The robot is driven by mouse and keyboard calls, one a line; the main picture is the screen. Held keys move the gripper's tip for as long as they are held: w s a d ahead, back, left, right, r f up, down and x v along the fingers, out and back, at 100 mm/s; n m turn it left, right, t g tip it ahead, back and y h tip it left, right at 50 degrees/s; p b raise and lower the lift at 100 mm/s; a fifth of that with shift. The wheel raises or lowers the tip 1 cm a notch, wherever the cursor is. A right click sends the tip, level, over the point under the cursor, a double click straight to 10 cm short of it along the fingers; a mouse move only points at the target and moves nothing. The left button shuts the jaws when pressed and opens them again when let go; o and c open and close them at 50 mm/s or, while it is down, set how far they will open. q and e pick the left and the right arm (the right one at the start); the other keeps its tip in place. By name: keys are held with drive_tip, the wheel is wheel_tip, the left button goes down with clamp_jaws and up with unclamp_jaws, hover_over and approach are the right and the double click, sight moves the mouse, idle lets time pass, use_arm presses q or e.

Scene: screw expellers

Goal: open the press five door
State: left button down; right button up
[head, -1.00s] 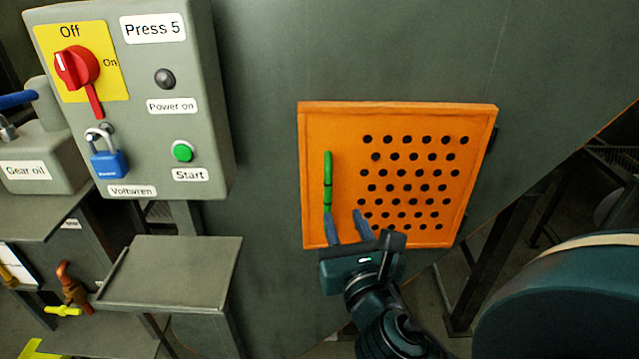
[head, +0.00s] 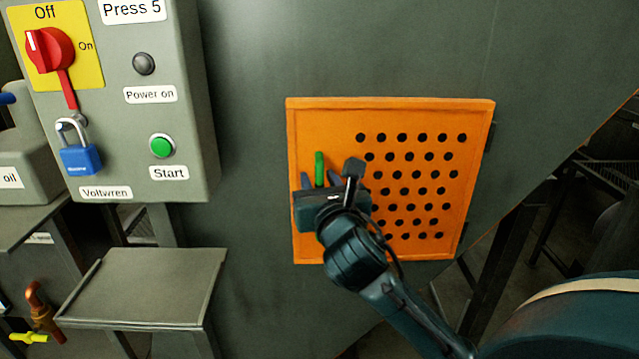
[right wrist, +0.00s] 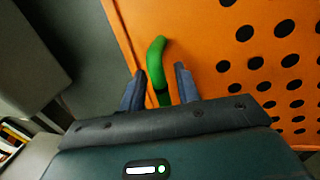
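The press five door is an orange panel (head: 400,112) with several round black holes, set in a dark grey-green wall; it looks closed. Its green upright handle (head: 319,168) is near the left edge, with its lower part hidden by my right gripper (head: 320,180). In the right wrist view the orange door (right wrist: 190,25) fills the right, and the green handle (right wrist: 157,62) stands between the two blue-grey fingers of my right gripper (right wrist: 160,85). The fingers are apart, with visible gaps beside the handle. My left gripper is not in view.
A grey control box labelled Press 5 (head: 180,40) stands at left, with a red switch (head: 48,48), blue padlock (head: 80,158) and green button (head: 162,145). A grey metal shelf (head: 150,280) is below it. Open wall lies between box and door.

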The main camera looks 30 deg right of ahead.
drive_tip(key=shift+c, duration=0.4)
clamp_jaws()
